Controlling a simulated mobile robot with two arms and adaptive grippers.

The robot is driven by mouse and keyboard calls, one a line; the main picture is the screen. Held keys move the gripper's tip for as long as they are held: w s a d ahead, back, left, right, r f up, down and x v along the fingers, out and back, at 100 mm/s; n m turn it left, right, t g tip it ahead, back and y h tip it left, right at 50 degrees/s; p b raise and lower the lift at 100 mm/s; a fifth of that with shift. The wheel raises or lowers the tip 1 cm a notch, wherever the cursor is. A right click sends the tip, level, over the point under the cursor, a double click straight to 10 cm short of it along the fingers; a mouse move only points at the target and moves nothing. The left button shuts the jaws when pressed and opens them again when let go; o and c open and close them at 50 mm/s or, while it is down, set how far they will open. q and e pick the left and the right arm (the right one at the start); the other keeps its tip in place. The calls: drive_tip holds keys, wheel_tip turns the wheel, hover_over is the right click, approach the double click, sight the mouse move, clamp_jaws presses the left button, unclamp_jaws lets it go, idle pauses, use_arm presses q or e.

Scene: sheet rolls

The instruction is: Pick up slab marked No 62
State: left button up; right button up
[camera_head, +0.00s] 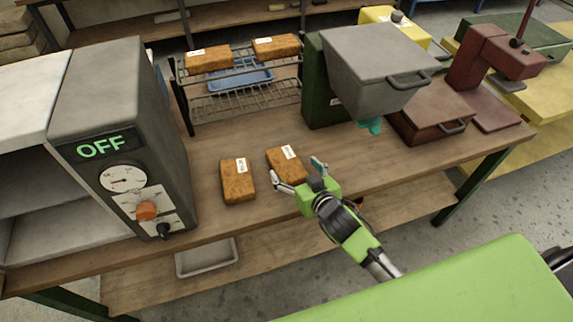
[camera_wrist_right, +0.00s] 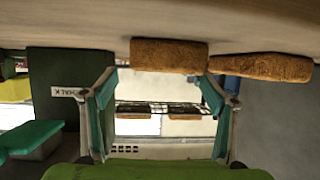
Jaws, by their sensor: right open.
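Two brown slabs with small white labels lie on the wooden bench: a left one (camera_head: 238,182) and a right one (camera_head: 283,163). Two more lie on the wire rack, a left one (camera_head: 209,59) and a right one (camera_head: 276,47). The labels are too small to read, so I cannot tell which is No 62. My right gripper (camera_head: 296,171) is open and empty at the near end of the right bench slab. The upside-down right wrist view shows that slab (camera_wrist_right: 170,54) ahead of the open fingers (camera_wrist_right: 160,88), with the other slab (camera_wrist_right: 262,67) beside it. My left gripper is not in view.
A grey machine (camera_head: 120,130) reading OFF stands left of the bench slabs. A green-and-grey machine (camera_head: 375,65) stands to their right. The wire rack (camera_head: 245,103) stands behind, with a blue tray (camera_head: 240,79). A grey tray (camera_head: 207,258) is on the lower shelf.

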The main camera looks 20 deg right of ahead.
sight(286, 162)
drive_tip(key=shift+a+p+x, duration=0.2)
drive_tip(key=shift+p+x, duration=0.05)
drive_tip(key=shift+x, duration=1.05)
drive_tip(key=shift+a+p+x, duration=0.15)
drive_tip(key=shift+p+x, duration=0.1)
drive_tip(key=shift+x, duration=1.05)
drive_tip(key=shift+s, duration=0.1)
drive_tip(key=shift+c, duration=0.3)
drive_tip(key=c, duration=1.2)
drive_tip(key=shift+c, duration=1.3)
drive_tip(key=shift+r, duration=0.1)
